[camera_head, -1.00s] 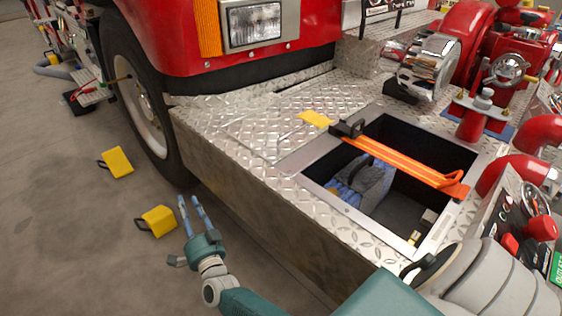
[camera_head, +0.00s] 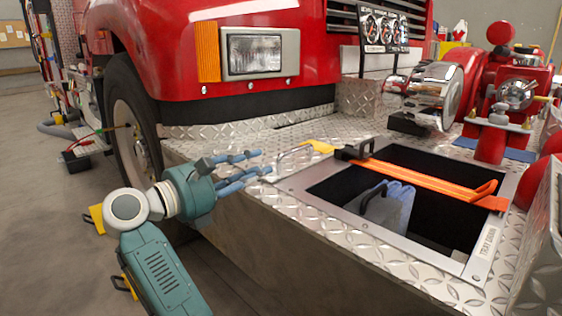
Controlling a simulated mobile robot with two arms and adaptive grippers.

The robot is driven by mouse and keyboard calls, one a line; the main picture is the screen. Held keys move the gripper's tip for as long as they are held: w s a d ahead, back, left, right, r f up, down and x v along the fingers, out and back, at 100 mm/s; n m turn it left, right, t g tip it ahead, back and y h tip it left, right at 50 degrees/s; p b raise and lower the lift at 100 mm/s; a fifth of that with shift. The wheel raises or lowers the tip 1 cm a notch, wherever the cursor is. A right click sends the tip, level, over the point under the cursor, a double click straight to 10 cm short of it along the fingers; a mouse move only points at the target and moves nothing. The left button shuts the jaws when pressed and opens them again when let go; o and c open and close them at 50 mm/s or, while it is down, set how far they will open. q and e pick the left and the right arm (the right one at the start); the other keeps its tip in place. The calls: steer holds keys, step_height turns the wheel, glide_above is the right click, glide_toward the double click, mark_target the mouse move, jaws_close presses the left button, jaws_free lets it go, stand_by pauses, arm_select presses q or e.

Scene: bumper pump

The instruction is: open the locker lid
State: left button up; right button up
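The locker (camera_head: 320,200) is a framed rectangular opening in the diamond-plate bumper deck. Its inside shows, with an orange strap (camera_head: 425,178) stretched across the top and blue-grey gloves (camera_head: 392,208) within. I cannot tell whether a fingertip touches the panel.
The red truck front with its headlight (camera_head: 254,53) rises behind the deck. A chrome and red pump fitting (camera_head: 437,92) stands at the back right. A yellow tag (camera_head: 318,146) lies near the strap's buckle.

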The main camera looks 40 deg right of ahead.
mark_target(281, 156)
steer(key=d, duration=0.5)
steer(key=d+p, duration=0.1)
steer(key=d, duration=0.2)
steer(key=shift+w+d, duration=0.3)
steer(key=shift+w, duration=0.05)
jaws_close()
